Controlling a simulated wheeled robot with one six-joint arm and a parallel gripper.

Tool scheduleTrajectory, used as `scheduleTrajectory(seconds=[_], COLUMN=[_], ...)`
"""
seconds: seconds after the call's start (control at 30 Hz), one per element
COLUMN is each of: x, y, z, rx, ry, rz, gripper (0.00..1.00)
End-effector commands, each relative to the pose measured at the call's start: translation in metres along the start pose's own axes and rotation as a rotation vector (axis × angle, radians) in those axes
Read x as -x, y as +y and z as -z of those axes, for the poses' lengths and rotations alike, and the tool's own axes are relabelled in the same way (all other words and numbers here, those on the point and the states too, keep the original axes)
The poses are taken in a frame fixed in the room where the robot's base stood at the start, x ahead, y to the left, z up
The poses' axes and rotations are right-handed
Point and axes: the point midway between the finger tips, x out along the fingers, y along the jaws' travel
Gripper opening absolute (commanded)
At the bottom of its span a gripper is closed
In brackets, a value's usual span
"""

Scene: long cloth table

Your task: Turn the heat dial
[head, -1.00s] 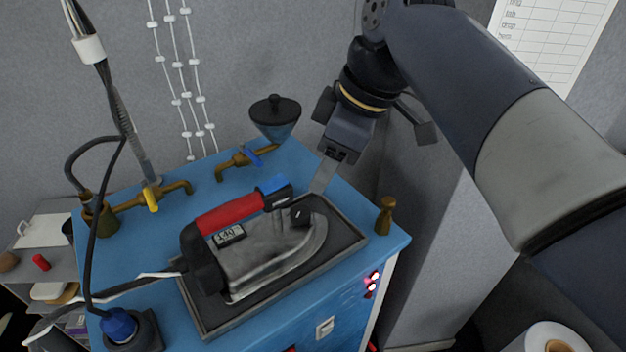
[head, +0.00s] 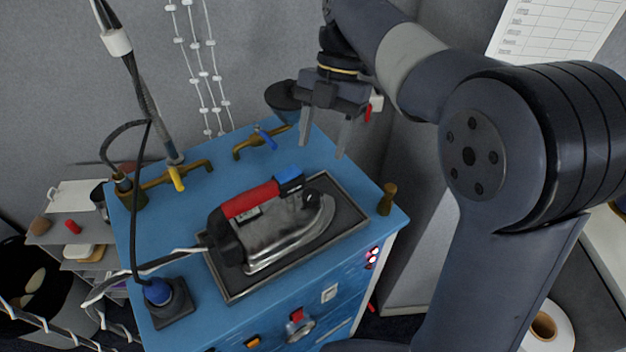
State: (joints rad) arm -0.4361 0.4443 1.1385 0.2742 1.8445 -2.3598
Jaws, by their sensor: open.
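A steam iron (head: 285,240) with a silver body and a red handle (head: 250,200) lies on a dark framed plate (head: 345,225) on the blue cabinet top. A small dark knob (head: 311,199) sits at the front of the iron, beside a blue part (head: 289,175); it may be the heat dial, and its marking cannot be read. My gripper (head: 324,140) is open and empty, with its fingers apart and pointing down. It hangs above and behind the iron in the picture, touching nothing that I can see.
Brass taps with a yellow lever (head: 176,179) and a blue lever (head: 266,138) stand at the back. A brass post (head: 387,199) stands at the right corner. The iron's cord runs left past a blue plug (head: 157,291). Switches and red lights (head: 373,257) are on the cabinet front.

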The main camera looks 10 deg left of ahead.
Motion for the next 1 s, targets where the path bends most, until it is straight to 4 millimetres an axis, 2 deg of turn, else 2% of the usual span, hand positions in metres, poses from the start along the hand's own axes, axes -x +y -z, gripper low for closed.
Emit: scheduleTrajectory(seconds=[0.53, 0.7, 1.0], x=[-0.085, -0.097, -0.099], y=[-0.001, 0.0, 0.0], z=[0.001, 0.001, 0.0], rx=[-0.003, -0.003, -0.003], ry=[0.002, -0.001, -0.001], rz=[0.003, 0.0, 0.0], gripper=[0.53, 0.53, 0.53])
